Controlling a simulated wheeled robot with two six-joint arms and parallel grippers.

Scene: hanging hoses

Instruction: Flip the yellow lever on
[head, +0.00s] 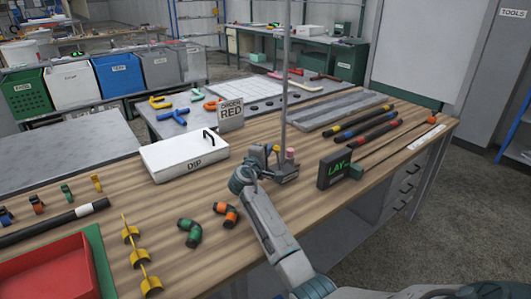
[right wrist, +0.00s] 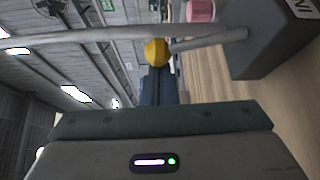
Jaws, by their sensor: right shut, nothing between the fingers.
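A yellow round knob (right wrist: 157,52), which looks like the end of the yellow lever, shows in the right wrist view just past my fingertips. I cannot tell whether they touch, or whether the lever is on or off. My right gripper (head: 265,160) is shut and empty, close to a small fixture (head: 286,176) at the foot of the upright pole. Its slim fingers (right wrist: 156,84) point at the knob in the right wrist view. A pink knob (head: 290,154) stands beside it and also shows in the right wrist view (right wrist: 201,11). My left gripper is out of view.
A grey pole (head: 285,80) rises beside my gripper. Green and orange elbow fittings (head: 190,232) lie nearer on the wooden bench. Bare wood lies between them.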

